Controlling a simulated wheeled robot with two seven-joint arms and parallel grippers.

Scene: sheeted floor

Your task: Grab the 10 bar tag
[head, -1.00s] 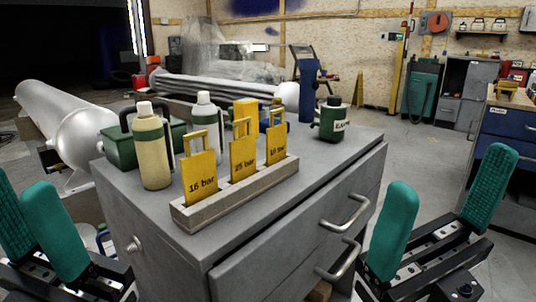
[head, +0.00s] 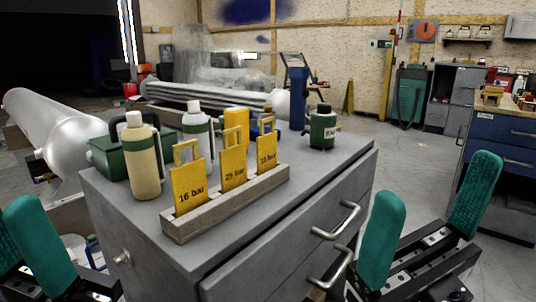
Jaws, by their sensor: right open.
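Three yellow tags stand upright in a grey slotted holder (head: 222,212) on the grey cabinet top. The rightmost tag (head: 267,153) has small print that appears to read 10 bar. The middle tag (head: 233,166) reads 25 bar and the left tag (head: 189,189) reads 16 bar. My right gripper (head: 431,215) is open and empty, right of the cabinet front and apart from the tags. My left gripper (head: 18,240) is at the lower left, partly cut off by the frame edge. Its fingers look apart, with nothing seen between them.
The grey cabinet (head: 240,252) has protruding drawer handles (head: 336,221) facing my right gripper. A beige bottle (head: 144,162), a white bottle (head: 197,135) and a green case (head: 107,158) stand behind the tags. A green jar (head: 322,130) stands at the back right. Cabinet top right of the holder is clear.

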